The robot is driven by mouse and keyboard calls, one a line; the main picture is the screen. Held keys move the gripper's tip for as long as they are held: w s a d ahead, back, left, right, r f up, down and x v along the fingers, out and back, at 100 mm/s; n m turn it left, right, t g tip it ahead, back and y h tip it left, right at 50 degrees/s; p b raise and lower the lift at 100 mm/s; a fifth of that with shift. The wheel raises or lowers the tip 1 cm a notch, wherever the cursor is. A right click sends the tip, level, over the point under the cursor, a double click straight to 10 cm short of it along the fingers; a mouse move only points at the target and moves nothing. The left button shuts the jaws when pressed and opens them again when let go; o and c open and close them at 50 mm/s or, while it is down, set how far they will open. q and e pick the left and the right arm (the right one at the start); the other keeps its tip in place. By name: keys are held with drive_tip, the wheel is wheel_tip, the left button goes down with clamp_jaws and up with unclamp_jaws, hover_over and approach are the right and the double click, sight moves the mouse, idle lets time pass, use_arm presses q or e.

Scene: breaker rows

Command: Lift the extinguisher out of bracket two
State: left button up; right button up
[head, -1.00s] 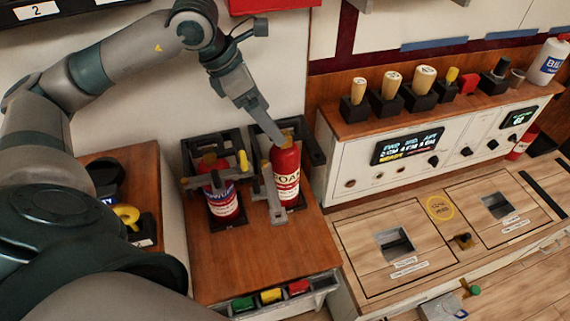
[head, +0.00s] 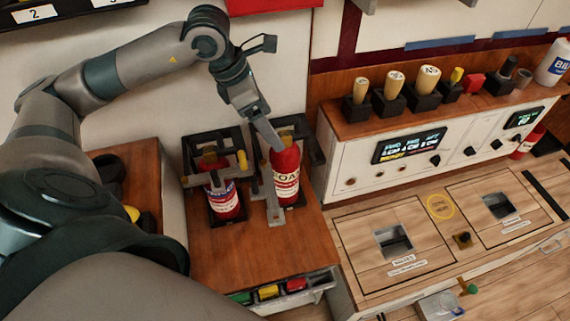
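A red extinguisher with a white label reading FOAM (head: 287,178) stands upright in the right black bracket (head: 314,150). A grey bar (head: 271,200) is at its left front. A second red extinguisher with a blue and white label (head: 223,200) stands in the left black bracket (head: 188,150), with a grey crossbar and yellow knob (head: 242,160) at its upper front. My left gripper (head: 272,142) points down at the top left of the FOAM extinguisher and hides part of its top. Its finger gap and any grip are not clear. I can read no bracket numbers. My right gripper is out of view.
The brackets stand on a wooden cabinet top (head: 245,258) with green, yellow and red blocks below its front edge. A white console (head: 350,165) with several wooden-handled items on top stands close on the right. My arm covers much of the left side.

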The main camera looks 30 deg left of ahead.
sight(285, 141)
use_arm(q)
drive_tip(key=shift+p+x, duration=0.35)
drive_tip(key=shift+x, duration=1.75)
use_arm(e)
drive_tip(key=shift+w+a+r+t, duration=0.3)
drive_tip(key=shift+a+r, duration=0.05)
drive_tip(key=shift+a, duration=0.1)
use_arm(q)
drive_tip(key=shift+w+f, duration=0.1)
drive_tip(key=shift+f, duration=0.15)
drive_tip(key=shift+w+d+f+p, duration=0.15)
drive_tip(key=shift+w+f+p, duration=0.05)
drive_tip(key=shift+f+p, duration=0.2)
drive_tip(key=shift+p+x, duration=0.55)
drive_tip(key=shift+x, duration=1.35)
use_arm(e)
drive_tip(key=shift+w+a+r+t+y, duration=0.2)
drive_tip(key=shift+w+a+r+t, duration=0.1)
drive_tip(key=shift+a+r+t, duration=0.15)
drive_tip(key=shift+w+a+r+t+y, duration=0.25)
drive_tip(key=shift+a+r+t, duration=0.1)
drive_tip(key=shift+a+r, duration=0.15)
use_arm(q)
drive_tip(key=shift+w, duration=0.15)
drive_tip(key=c, duration=2)
drive_tip(key=shift+w+r, duration=0.15)
drive_tip(key=shift+r, duration=0.05)
clamp_jaws()
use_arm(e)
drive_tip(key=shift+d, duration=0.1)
